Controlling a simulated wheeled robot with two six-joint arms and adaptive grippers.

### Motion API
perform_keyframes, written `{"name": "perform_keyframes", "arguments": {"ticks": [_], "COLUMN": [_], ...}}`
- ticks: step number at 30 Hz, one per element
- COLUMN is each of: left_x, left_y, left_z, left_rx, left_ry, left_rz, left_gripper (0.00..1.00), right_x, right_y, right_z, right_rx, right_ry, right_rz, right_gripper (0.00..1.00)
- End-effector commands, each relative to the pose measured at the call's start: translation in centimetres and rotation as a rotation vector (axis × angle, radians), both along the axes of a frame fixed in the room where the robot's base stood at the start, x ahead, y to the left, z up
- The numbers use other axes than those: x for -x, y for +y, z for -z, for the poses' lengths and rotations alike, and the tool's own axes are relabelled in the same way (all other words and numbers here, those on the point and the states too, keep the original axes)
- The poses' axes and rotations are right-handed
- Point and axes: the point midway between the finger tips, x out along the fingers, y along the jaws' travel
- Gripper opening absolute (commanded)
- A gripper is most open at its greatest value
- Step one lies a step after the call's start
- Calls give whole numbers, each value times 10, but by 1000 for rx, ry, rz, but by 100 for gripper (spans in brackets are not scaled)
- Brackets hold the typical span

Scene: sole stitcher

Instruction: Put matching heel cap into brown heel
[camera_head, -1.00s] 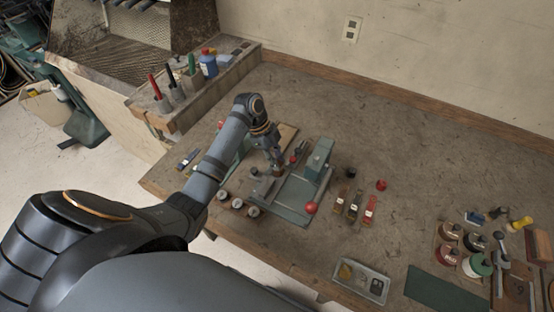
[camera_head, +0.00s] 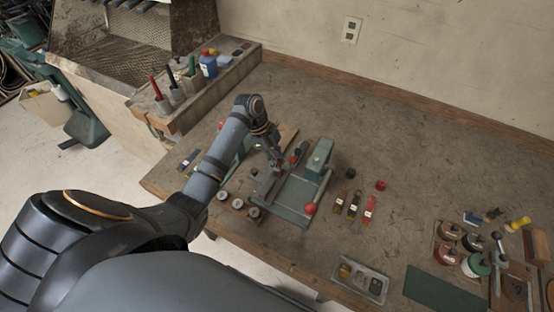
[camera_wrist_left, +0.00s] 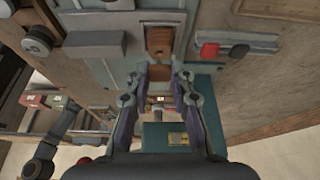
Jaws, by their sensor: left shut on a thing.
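My left gripper (camera_head: 277,164) is over the left side of the green metal fixture (camera_head: 287,213). A brown layered block (camera_wrist_left: 159,40), apparently the brown heel, sits in the green fixture just ahead of the fingertips. I cannot tell whether the held piece touches it. My right gripper is not in view.
A red ball-ended lever (camera_head: 311,208) is at the fixture's front right. Round pieces (camera_head: 238,204) stand in a row to its left. Labelled strips (camera_head: 354,204) lie to its right. A metal tray (camera_head: 361,281) and green mat (camera_head: 444,288) are near the front edge. The back of the bench is clear.

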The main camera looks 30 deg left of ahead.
Motion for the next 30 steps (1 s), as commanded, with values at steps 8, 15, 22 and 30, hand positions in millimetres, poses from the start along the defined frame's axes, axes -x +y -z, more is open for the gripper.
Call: {"name": "perform_keyframes", "arguments": {"ticks": [8, 15, 22, 30], "left_x": [0, 0, 1, 1], "left_y": [0, 0, 0, 0], "left_z": [0, 4, 8, 8], "left_rx": [0, 0, 0, 0], "left_ry": [1, 1, 2, 1], "left_rz": [0, 0, 0, 0], "left_gripper": [12, 12, 12, 12], "right_x": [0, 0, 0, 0], "right_y": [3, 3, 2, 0], "right_z": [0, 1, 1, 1], "right_rx": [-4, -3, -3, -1], "right_ry": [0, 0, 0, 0], "right_rz": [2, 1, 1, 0], "right_gripper": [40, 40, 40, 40]}}
